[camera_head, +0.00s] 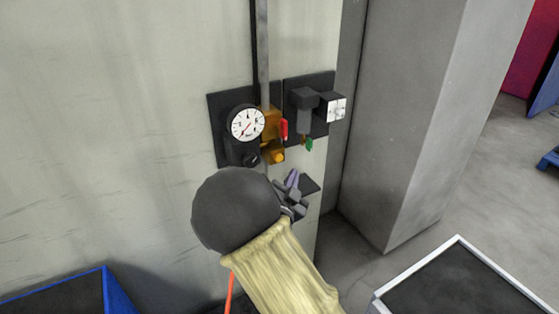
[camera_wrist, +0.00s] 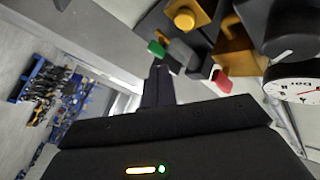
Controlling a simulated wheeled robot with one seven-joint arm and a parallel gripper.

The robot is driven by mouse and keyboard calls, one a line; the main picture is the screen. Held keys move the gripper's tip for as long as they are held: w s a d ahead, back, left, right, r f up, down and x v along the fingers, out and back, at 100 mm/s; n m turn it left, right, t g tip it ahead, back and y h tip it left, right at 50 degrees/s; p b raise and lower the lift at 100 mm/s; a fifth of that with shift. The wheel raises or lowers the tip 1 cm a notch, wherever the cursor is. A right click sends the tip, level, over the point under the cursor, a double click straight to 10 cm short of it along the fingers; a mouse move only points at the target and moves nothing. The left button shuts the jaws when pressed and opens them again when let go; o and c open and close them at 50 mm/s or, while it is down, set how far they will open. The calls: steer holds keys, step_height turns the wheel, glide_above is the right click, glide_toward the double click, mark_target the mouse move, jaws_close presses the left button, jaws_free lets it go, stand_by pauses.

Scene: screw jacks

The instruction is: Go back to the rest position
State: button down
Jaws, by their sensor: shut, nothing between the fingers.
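My gripper (camera_head: 291,182) is in front of the wall, just below the wall-mounted valve and gauge panel. Its fingers look closed together with nothing between them. My dark rounded wrist hides part of the wall below the gauge. In the wrist view, my gripper's dark fingers (camera_wrist: 158,84) point up the picture towards the panel fittings, with no object held. I cannot tell from these views whether the fingertips touch any fitting.
A white-faced gauge (camera_head: 246,123), brass valve body (camera_head: 270,124), red handle (camera_head: 284,129) and green handle (camera_head: 309,144) sit close above my gripper. A grey pillar (camera_head: 410,110) stands right. A blue-edged bin (camera_head: 107,290) and a white-rimmed tray (camera_head: 460,238) lie low on either side.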

steer(key=s+d+f+n+g+y, duration=0.35)
steer(key=d+f+g, duration=0.25)
steer(key=d+g, duration=0.25)
steer(key=s+d+n+g, duration=0.3)
steer(key=s+d+g, duration=0.1)
steer(key=s, duration=0.6)
steer(key=s+d+n+g, duration=0.3)
steer(key=s+d+g, duration=0.1)
steer(key=s, duration=0.7)
steer(key=shift+s+d+f, duration=0.15)
steer(key=shift+d+f, duration=0.3)
steer(key=shift+d, duration=0.1)
